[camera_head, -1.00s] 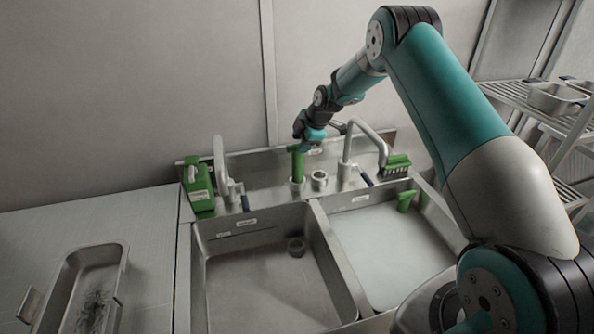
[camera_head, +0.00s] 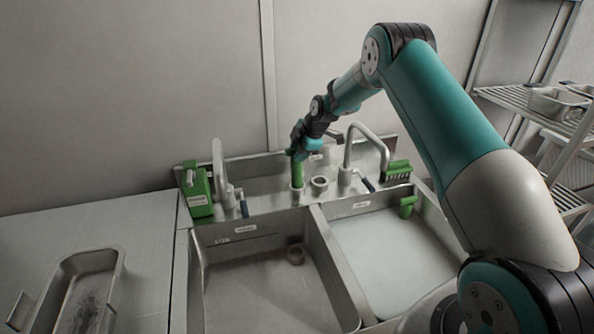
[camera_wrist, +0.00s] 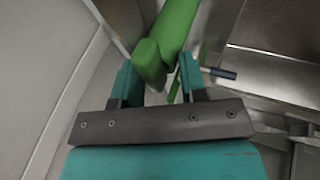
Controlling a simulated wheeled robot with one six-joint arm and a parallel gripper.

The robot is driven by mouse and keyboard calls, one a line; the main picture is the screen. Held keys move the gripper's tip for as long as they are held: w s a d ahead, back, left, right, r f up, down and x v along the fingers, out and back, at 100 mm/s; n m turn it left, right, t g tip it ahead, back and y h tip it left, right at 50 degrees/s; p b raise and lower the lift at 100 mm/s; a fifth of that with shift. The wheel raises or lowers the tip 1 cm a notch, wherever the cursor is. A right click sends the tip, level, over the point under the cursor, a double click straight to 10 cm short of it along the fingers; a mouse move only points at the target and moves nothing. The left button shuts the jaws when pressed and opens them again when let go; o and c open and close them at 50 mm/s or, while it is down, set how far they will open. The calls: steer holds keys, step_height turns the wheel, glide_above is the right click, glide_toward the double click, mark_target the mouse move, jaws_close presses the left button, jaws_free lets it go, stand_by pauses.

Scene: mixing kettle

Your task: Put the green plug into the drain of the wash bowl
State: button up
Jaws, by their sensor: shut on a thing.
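A long green plug (camera_head: 297,174) stands upright with its lower end at a round metal holder (camera_head: 297,191) on the ledge behind the bowls. My gripper (camera_head: 299,150) is at its top end. In the wrist view my gripper (camera_wrist: 160,78) is shut on the green plug (camera_wrist: 172,35), with a finger on each side. The right bowl (camera_head: 385,245) has a pale, flat surface inside. The bowl labels are too small to read, so I cannot tell which is the wash bowl.
A second round holder (camera_head: 319,184) stands empty-looking beside the first. Two taps (camera_head: 222,170) (camera_head: 350,150) rise close on either side. A metal tray (camera_head: 85,295) lies on the left counter.

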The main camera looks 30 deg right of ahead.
steer(key=shift+r+p, duration=1.1)
steer(key=shift+r, duration=2.45)
jaws_close()
